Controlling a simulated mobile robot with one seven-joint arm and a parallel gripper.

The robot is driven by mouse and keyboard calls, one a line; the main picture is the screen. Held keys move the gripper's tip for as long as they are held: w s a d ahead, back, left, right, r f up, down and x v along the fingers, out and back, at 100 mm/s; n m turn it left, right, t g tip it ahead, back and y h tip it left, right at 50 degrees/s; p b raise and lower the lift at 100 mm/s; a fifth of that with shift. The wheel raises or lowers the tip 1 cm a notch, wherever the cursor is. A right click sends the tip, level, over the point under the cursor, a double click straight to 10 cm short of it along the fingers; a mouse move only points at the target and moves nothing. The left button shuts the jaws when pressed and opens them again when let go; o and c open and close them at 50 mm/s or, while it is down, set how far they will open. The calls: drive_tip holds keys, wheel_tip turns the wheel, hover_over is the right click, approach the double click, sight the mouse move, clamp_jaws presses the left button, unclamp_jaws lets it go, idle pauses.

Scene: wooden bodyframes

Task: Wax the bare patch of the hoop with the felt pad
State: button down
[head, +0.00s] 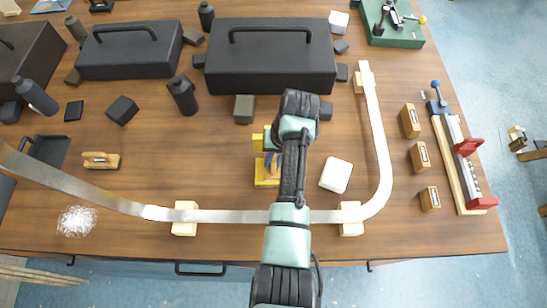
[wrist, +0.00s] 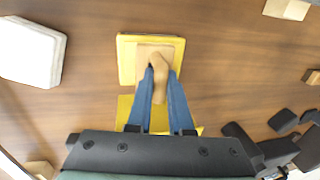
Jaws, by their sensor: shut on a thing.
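The hoop (head: 240,215) is a long pale strip, curving up at the right and running to the left edge. Its left stretch looks greyer and shinier. I cannot clearly make out the bare patch, and my arm hides part of the front stretch. My gripper (wrist: 160,80), with blue fingers, is shut on the wooden knob of a tan block, apparently the felt pad (wrist: 157,53). The pad is over a yellow stand (wrist: 126,60), which shows in the head view (head: 266,183) behind the hoop. I cannot tell whether pad and stand touch.
Pale blocks (head: 184,228) stand along the hoop. A white block (head: 336,175) is right of the stand. A wooden-handled tool (head: 101,160) and a white scattered heap (head: 76,221) lie left. Dark cases (head: 270,70) fill the back. Small wooden boxes (head: 419,157) stand right of the hoop.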

sight(274, 159)
drive_tip(key=shift+r+p, duration=3.45)
drive_tip(key=shift+r, duration=0.1)
drive_tip(key=shift+f, duration=0.1)
